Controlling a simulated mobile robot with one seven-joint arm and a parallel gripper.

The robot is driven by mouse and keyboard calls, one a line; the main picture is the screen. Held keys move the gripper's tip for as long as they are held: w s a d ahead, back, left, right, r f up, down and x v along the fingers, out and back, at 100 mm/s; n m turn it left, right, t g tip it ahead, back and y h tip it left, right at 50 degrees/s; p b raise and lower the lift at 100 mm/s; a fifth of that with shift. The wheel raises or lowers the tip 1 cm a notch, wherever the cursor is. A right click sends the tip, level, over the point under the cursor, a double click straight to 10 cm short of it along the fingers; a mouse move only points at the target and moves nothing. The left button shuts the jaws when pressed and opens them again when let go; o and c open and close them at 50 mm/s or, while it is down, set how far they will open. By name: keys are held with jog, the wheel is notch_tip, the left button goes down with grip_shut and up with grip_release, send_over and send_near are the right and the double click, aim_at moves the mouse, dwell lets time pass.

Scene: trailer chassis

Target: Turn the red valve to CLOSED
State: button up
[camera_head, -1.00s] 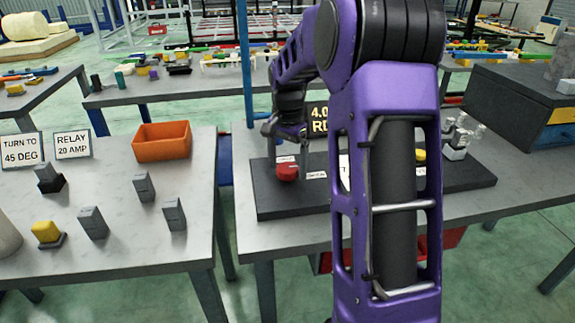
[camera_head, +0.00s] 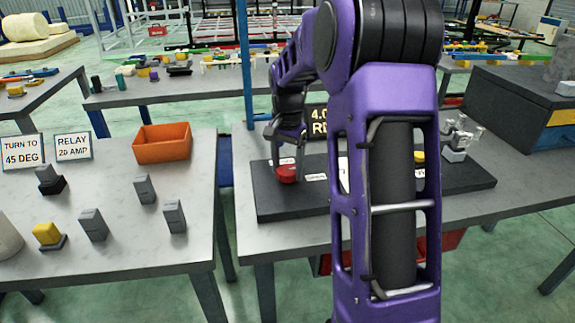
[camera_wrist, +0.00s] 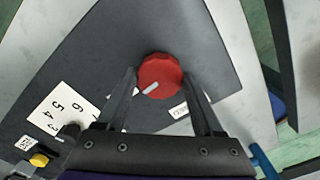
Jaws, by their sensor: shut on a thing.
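The red valve (camera_head: 287,173) is a round, faceted knob on a dark board (camera_head: 272,202) on the grey table. In the wrist view the red valve (camera_wrist: 160,75) shows a pale pointer mark on its top, aimed toward the lower left. My gripper (camera_head: 285,160) is lowered over it from above. In the wrist view my gripper (camera_wrist: 166,84) has one finger on each side of the knob, shut on it. A small white label (camera_wrist: 180,110) lies beside the knob, partly behind the right finger; I cannot read it. Another label is mostly hidden by the left finger.
A white number card (camera_wrist: 58,112) and a yellow knob (camera_wrist: 39,160) are on the same board. A black sign (camera_head: 318,118) stands behind the valve, partly hidden by my arm. An orange bin (camera_head: 163,143) and several small blocks are on the left table.

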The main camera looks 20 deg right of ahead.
aim_at(287, 170)
jog(key=n+p, duration=0.2)
jog(key=n, duration=0.2)
jog(key=shift+r, duration=0.15)
jog(key=n+p, duration=0.2)
jog(key=n, duration=0.2)
jog(key=n+p, duration=0.2)
jog(key=n, duration=0.3)
jog(key=shift+n+p, duration=0.85)
jog(key=shift+n, duration=1.25)
jog(key=o, duration=1.4)
notch_tip(287, 170, up, 17)
jog(key=shift+r+p, duration=0.1)
jog(key=shift+p, duration=0.35)
jog(key=shift+a, duration=0.1)
